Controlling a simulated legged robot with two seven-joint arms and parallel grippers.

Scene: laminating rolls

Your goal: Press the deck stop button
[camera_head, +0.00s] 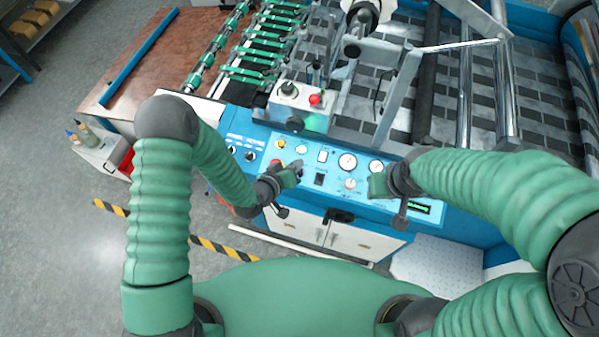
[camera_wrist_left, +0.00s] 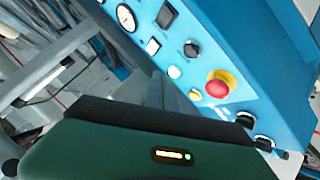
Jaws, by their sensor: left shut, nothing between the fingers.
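A red button (camera_head: 316,99) sits on a small grey control box (camera_head: 298,108) on the machine's deck, beside a dark knob. A second red button with a yellow collar (camera_head: 276,163) is on the blue front panel; it shows large in the left wrist view (camera_wrist_left: 221,84). No label marking either as the deck stop is readable. My left gripper (camera_head: 298,168) is shut and empty over the panel, just right of the collared button and below the grey box. Its fingers (camera_wrist_left: 168,92) appear apart from that button. My right gripper (camera_head: 376,186) is by the panel's gauges; its fingers are unclear.
The panel (camera_head: 335,155) carries gauges, switches and small lamps close around both grippers. Green rollers (camera_head: 262,60) stand behind left, and metal bars and a dark roller (camera_head: 427,80) behind right. White cabinet doors (camera_head: 325,235) are below. Open floor lies left.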

